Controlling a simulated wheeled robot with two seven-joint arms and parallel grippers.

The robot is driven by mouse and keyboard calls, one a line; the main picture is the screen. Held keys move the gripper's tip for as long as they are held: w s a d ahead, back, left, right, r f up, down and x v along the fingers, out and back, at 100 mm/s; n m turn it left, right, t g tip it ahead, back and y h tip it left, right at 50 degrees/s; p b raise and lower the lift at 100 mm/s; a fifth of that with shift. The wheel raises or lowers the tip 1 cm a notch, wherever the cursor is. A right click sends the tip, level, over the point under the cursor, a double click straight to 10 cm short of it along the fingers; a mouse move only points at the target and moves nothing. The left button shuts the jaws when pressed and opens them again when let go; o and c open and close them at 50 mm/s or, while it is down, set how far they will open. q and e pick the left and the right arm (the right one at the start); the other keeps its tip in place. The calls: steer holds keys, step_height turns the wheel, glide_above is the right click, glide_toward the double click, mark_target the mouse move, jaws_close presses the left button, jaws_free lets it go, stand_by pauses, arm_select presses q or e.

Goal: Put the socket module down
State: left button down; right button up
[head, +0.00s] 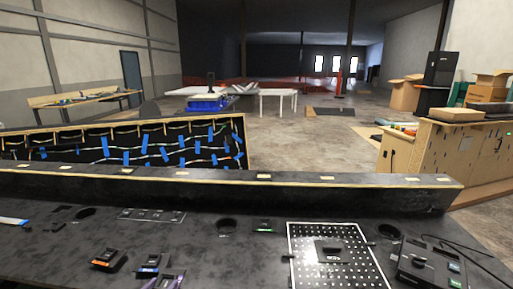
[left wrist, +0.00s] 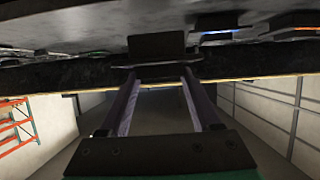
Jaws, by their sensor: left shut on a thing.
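The black socket module (left wrist: 157,46) is held at the tips of my left gripper's purple fingers (left wrist: 157,80) in the left wrist view. In the head view my left gripper (head: 165,279) is low at the bottom edge, with its purple fingertips shut around the dark module (head: 166,273). The module is just right of a blue-labelled module, close over the console top (head: 200,262). Whether it touches the surface I cannot tell. My right gripper does not show.
Left of my gripper are a blue-labelled module (head: 152,261) and an orange-labelled module (head: 108,258). A white-edged perforated panel (head: 305,272) bears a dark block (head: 331,251). A control box (head: 430,266) is at the right. Bare console lies between gripper and panel.

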arm_select(q)
steer(key=s+d+f+b, duration=0.2)
steer(key=s+d, duration=0.2)
steer(key=s, duration=0.3)
steer(key=s+d+f+n+y+b, duration=0.1)
steer(key=s+d+f+b, duration=0.1)
steer(key=s+d, duration=0.3)
steer(key=s, duration=0.3)
steer(key=shift+s+d+f, duration=0.15)
steer(key=shift+d+f, duration=0.05)
steer(key=shift+f, duration=0.1)
